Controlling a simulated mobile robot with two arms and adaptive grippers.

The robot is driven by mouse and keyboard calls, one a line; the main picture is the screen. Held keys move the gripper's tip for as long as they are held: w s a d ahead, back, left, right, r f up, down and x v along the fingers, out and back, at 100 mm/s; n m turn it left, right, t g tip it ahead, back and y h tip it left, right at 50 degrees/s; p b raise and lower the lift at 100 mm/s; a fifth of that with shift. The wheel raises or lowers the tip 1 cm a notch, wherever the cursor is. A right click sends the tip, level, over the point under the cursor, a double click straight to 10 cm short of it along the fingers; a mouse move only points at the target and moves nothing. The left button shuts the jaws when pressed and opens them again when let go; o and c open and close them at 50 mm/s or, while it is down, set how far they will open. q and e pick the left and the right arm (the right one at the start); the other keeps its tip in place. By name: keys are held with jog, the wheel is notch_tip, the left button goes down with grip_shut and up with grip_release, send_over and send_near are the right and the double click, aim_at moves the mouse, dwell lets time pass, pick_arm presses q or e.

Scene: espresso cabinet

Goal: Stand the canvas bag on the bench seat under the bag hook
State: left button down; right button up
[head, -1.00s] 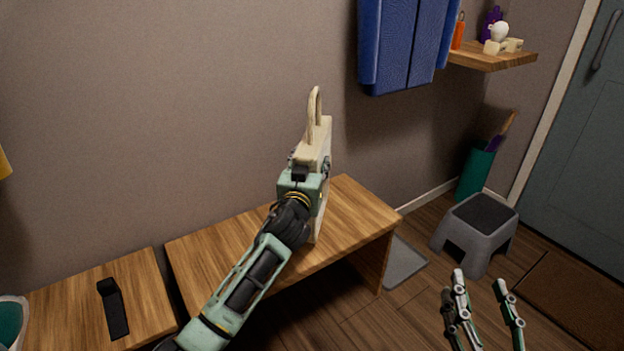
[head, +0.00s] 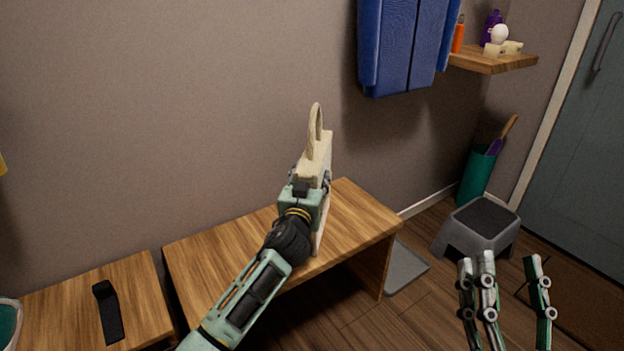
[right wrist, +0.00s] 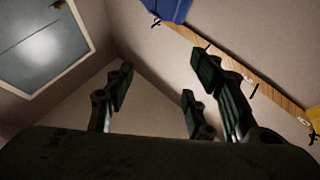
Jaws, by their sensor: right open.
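The cream canvas bag (head: 319,158), with a looped handle on top, is upright over the right part of the wooden bench seat (head: 360,215). My left gripper (head: 311,185) is shut on the bag's side, with fingertips showing at its far edge. The bag's lower part is partly hidden by my gripper and forearm. I cannot tell whether its bottom touches the seat. My right gripper (head: 510,262) is open and empty, low at the right over the floor. Its spread fingers show in the right wrist view (right wrist: 160,85). I cannot make out the bag hook in the head view.
A blue garment (head: 405,45) hangs on the wall. A shelf (head: 490,62) with small items, a green bin (head: 476,178) and a grey step stool (head: 470,238) are at right. A lower bench (head: 60,310) with a black strap (head: 110,312) is at left. A grey mat (head: 403,268) lies beside the bench.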

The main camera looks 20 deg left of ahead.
jog(key=shift+s+r, duration=0.15)
jog(key=shift+r, duration=0.05)
pick_arm(q)
jog(key=c, duration=0.9)
grip_release()
jog(key=shift+c, duration=0.2)
jog(key=s+d+r+m+h+p, duration=0.1)
jog(key=s+d, duration=0.4)
jog(key=s, duration=1)
jog(key=s+d+r+m+h+p, duration=0.1)
jog(key=s+d+m+h, duration=0.2)
jog(key=s, duration=1.2)
jog(key=shift+d+r+h, duration=0.3)
jog(key=shift+d+h, duration=0.7)
jog(key=shift+h, duration=0.1)
pick_arm(e)
jog(key=w+f+g+h, duration=0.2)
jog(key=f+g, duration=0.4)
jog(key=f, duration=0.5)
jog(key=shift+w+d+f, duration=0.2)
jog(key=shift+w+d, duration=0.1)
jog(key=shift+w, duration=0.35)
